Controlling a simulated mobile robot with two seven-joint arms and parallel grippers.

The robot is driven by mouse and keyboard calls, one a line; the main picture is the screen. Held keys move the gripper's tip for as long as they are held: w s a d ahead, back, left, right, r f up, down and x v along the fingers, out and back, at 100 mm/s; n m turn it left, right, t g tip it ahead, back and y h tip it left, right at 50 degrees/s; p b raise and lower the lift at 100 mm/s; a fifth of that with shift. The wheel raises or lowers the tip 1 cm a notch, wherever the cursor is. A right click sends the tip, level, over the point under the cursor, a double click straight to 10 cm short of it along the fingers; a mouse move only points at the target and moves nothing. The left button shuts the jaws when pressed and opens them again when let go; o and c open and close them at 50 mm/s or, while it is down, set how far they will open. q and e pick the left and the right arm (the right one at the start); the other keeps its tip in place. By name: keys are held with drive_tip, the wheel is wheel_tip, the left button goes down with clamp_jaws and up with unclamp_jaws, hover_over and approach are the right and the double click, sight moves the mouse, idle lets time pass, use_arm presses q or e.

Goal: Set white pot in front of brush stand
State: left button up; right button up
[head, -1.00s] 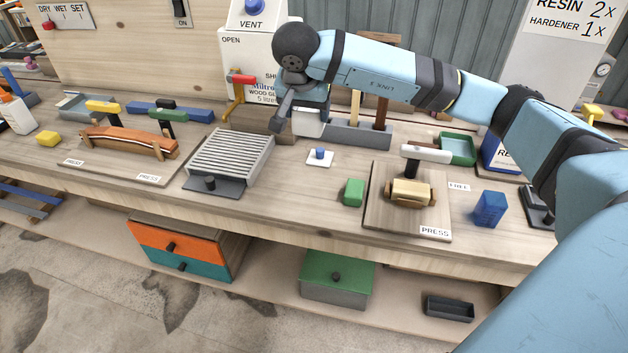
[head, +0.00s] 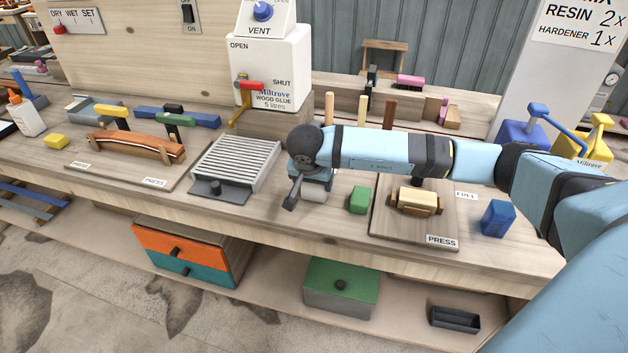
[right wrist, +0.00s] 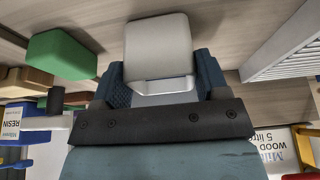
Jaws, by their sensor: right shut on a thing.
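My right gripper (head: 315,187) is shut on the white pot (head: 314,195), seen below the wrist in the head view. The pot's pale, rounded square body also shows between the fingers in the right wrist view (right wrist: 157,45). The pot is low over the bench, on the near side of the brush stand; I cannot tell whether it touches the wood. The stand's body is mostly hidden behind my right arm. Several brush handles (head: 362,108) stick up behind the arm. My left gripper is not in view.
A slatted grey rack (head: 235,163) stands left of the pot. A green block (head: 359,200) sits close to its right, then the press board (head: 400,235) and a blue block (head: 497,218). The glue container (head: 271,70) stands behind. The bench's front edge is near.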

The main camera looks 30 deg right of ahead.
drive_tip(key=shift+f, duration=0.2)
drive_tip(key=o, duration=1)
